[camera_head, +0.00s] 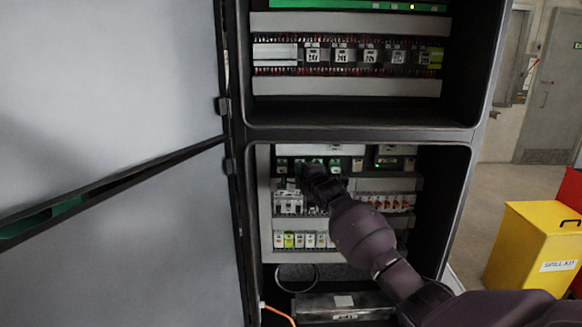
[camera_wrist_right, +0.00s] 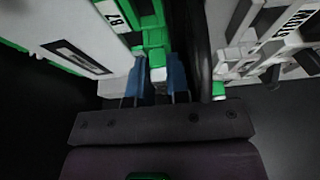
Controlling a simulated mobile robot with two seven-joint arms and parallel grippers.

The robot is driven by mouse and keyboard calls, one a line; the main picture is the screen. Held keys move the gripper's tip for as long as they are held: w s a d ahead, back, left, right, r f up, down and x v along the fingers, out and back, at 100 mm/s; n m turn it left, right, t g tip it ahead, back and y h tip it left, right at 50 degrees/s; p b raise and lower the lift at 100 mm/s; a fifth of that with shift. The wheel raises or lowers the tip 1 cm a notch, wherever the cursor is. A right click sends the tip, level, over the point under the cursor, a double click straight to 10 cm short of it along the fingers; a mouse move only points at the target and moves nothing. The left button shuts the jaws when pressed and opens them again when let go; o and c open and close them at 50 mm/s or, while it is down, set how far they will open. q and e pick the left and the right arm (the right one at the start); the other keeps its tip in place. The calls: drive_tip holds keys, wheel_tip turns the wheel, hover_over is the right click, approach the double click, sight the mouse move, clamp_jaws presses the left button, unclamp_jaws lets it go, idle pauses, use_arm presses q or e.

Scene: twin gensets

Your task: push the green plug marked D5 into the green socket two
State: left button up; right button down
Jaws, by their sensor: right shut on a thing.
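My right gripper (camera_head: 304,172) reaches into the lower cabinet bay, at the row of small green parts (camera_head: 334,163) under the top rail. In the right wrist view the two blue fingers of the right gripper (camera_wrist_right: 159,78) are shut on a small green and white piece, which I take for the green plug (camera_wrist_right: 157,72). A green block (camera_wrist_right: 153,35) lies directly beyond it; I cannot tell whether plug and block touch or are joined. The D5 mark and the socket number are not readable. My left gripper is not in view.
A black cable (camera_wrist_right: 199,50) runs close beside the right finger in the wrist view. A row of breakers (camera_head: 289,203) and several coloured terminals (camera_head: 307,240) sit below. The grey cabinet door (camera_head: 110,80) stands open at left. A yellow spill-kit bin (camera_head: 535,245) stands at right.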

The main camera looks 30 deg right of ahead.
drive_tip(key=c, duration=1)
unclamp_jaws()
drive_tip(key=shift+s+a+b, duration=0.1)
drive_tip(key=shift+s+a, duration=0.15)
drive_tip(key=shift+s, duration=1.5)
drive_tip(key=shift+s+a+b, duration=0.1)
drive_tip(key=shift+s+a, duration=0.2)
drive_tip(key=shift+s, duration=1.5)
drive_tip(key=shift+s+a+b, duration=0.1)
drive_tip(key=shift+s+a, duration=0.15)
drive_tip(key=shift+s, duration=1.5)
